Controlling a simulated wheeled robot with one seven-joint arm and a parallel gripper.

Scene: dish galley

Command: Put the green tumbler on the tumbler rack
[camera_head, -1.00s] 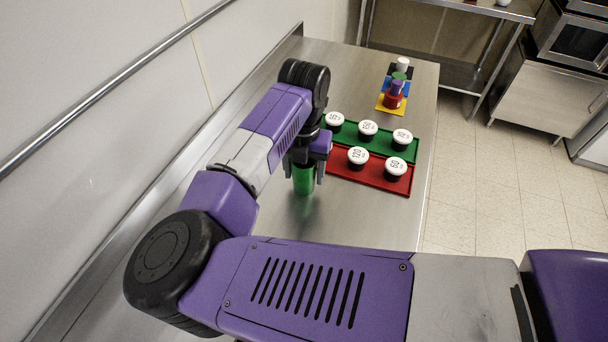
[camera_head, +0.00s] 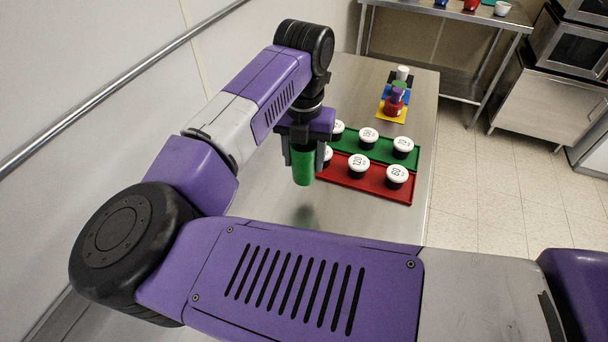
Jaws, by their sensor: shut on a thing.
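The green tumbler (camera_head: 303,167) is upright between the fingers of my gripper (camera_head: 303,156). My gripper is shut on it and points down. The tumbler appears lifted above the steel counter (camera_head: 262,212), with a dark shadow on the counter below it. I cannot make out which thing is the tumbler rack.
Right of the tumbler lie a green tray (camera_head: 377,148) and a red tray (camera_head: 375,187) with several white-topped dark cups. Behind them is a row of coloured squares (camera_head: 391,112) bearing small objects. A back shelf (camera_head: 440,11) holds several cups. The counter in front of the trays is clear.

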